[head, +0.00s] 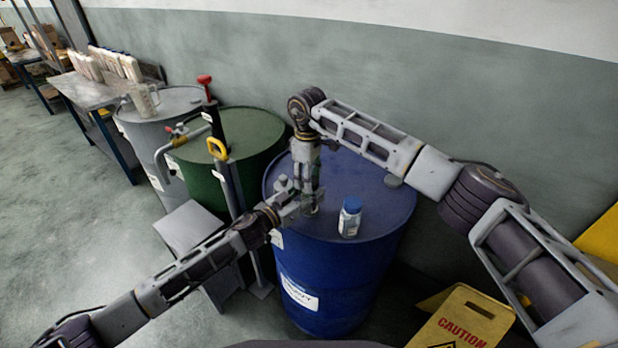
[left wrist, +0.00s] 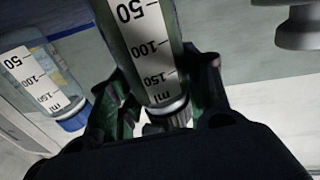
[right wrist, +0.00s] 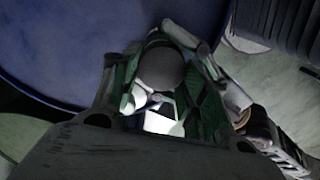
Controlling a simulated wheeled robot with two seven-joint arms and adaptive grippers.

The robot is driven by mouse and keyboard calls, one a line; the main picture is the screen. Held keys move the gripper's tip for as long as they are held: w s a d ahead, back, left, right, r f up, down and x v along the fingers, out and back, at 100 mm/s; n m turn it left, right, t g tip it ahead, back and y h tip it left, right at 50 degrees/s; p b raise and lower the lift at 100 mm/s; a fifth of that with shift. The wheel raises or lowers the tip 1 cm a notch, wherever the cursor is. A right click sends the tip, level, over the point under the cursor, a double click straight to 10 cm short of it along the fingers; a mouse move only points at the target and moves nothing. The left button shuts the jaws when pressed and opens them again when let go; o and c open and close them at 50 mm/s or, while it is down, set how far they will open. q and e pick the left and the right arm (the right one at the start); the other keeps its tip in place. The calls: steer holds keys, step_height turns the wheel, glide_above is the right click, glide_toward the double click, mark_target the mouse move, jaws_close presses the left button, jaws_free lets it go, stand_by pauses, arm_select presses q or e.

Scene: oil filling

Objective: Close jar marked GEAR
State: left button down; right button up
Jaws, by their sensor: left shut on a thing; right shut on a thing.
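A clear jar (left wrist: 148,50) with a millilitre scale and a grey lid (left wrist: 172,108) stands between the fingers of my left gripper (left wrist: 165,95). The view is upside down, so the lid shows at the bottom. In the head view my left gripper (head: 292,208) reaches in from the left over the blue drum. My right gripper (head: 308,190) comes down from above at the same spot and mostly hides the jar. In the right wrist view its green fingers (right wrist: 160,88) are shut around the round grey lid (right wrist: 160,66). No GEAR marking is readable.
A second jar with a blue cap (head: 350,218) stands on the blue drum (head: 385,215), right of the grippers. A green drum (head: 255,130) with a hand pump (head: 212,120) stands to the left. A yellow caution sign (head: 465,320) is at the lower right.

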steer(key=shift+o, duration=0.4)
steer(key=shift+s+a+m, duration=0.2)
steer(key=shift+m, duration=0.4)
steer(key=shift+d+m, duration=0.4)
steer(key=shift+c, duration=0.6)
steer(key=shift+w+f, duration=0.1)
steer(key=o, duration=0.7)
steer(key=shift+d, duration=0.1)
steer(key=shift+r, duration=2.25)
steer(key=shift+w+r, duration=0.1)
steer(key=shift+c, duration=0.5)
